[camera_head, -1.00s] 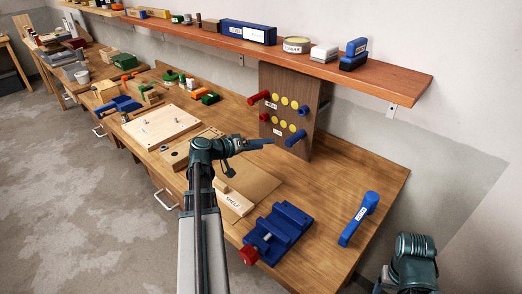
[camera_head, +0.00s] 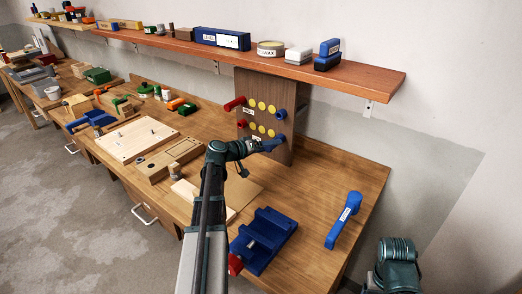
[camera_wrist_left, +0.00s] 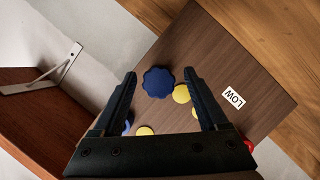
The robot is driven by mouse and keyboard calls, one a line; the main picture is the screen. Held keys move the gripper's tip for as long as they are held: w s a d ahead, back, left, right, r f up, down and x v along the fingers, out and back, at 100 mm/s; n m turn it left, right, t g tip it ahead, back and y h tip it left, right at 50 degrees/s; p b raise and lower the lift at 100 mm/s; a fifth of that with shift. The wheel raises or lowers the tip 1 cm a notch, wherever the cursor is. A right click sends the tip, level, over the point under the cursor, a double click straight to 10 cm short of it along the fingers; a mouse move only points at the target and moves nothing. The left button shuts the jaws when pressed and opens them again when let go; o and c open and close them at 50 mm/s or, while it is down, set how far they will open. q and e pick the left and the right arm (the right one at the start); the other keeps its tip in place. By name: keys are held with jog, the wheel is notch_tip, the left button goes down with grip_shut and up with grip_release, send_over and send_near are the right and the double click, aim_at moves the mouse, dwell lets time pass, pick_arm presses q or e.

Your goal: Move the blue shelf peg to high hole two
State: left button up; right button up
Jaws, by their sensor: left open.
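A brown peg board (camera_head: 283,90) stands on the bench with a high row and a low row of yellow spots. A blue peg (camera_head: 280,115) sits at the right end of the high row, and a second blue peg (camera_head: 281,138) at the right end of the low row. My left gripper (camera_head: 275,144) is open at the low-row peg. In the left wrist view that blue peg's round head (camera_wrist_left: 158,82) shows between the open fingers (camera_wrist_left: 160,75), beyond or at the tips; contact is unclear. The high-row blue peg is mostly hidden behind a finger.
Two red pegs, high (camera_head: 233,103) and low (camera_head: 241,123), stick out at the board's left. A shelf (camera_head: 375,84) overhangs behind. A blue vise (camera_head: 265,240) and a blue-handled tool (camera_head: 343,220) lie in front. My right arm shows at bottom right.

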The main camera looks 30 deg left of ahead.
pick_arm(q)
jog(key=shift+w+d+f, duration=0.1)
jog(key=shift+w+d, duration=0.05)
jog(key=shift+w, duration=0.25)
grip_shut()
dwell(0.5)
